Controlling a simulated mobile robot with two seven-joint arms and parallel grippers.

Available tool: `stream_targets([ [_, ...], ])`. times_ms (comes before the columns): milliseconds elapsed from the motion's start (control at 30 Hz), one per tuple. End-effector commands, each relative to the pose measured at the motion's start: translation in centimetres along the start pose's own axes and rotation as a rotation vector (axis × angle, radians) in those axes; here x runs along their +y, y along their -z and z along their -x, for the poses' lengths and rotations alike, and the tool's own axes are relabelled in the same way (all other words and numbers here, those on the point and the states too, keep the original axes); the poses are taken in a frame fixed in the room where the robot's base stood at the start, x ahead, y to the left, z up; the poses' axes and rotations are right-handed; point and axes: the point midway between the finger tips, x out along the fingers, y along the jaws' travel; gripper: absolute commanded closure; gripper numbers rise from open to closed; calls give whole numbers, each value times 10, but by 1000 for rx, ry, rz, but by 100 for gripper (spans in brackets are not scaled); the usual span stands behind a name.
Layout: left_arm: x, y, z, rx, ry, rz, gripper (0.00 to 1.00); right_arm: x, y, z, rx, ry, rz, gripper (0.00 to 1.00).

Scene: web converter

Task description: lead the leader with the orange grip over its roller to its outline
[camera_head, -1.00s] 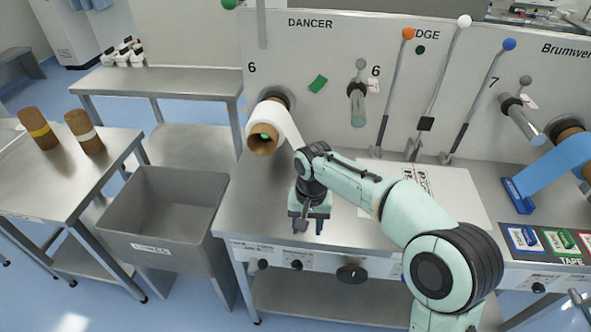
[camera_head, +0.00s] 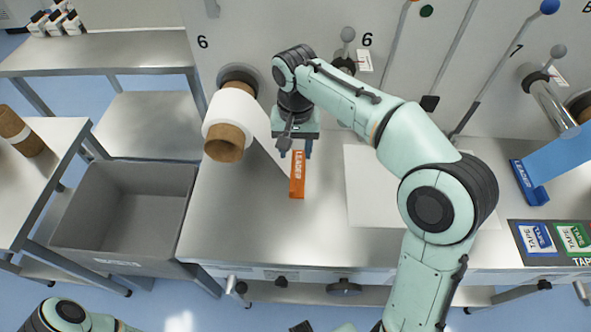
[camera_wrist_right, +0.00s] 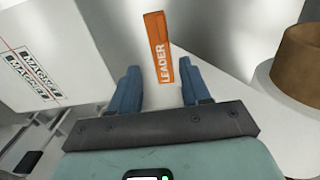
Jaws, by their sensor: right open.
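The leader's orange grip (camera_head: 298,175), marked LEADER, lies at the end of a white web (camera_head: 266,135) that comes off the roll (camera_head: 230,122) on the left spindle. My right gripper (camera_head: 294,150) is just behind the grip, pointing down, open. In the right wrist view the orange grip (camera_wrist_right: 158,48) lies ahead of and between the two blue fingers (camera_wrist_right: 160,88), not held.
A grey bin (camera_head: 125,215) stands left of the bench. Tape pads (camera_head: 555,240) lie at the front right.

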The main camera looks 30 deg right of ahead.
Motion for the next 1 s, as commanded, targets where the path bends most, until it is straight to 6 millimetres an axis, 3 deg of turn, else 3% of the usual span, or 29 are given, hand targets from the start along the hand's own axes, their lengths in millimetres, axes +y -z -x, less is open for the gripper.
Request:
stream_targets([
  [33, -3, -2, -5, -3, 1, 2, 57, 1, -1, -14, -5, -4, -1, 53],
  [233, -6, -4, -13, -7, 3, 3, 57, 0, 0, -52, -4, -3, -1, 53],
  [533, -7, -4, -15, -8, 3, 3, 57, -2, 1, -75, -3, -2, 0, 53],
  [800, -8, -5, -19, -9, 3, 3, 57, -7, 4, -113, -4, -2, -1, 53],
  [1000, -8, -5, -19, -9, 3, 3, 57, -7, 4, -118, 0, 0, -1, 53],
])
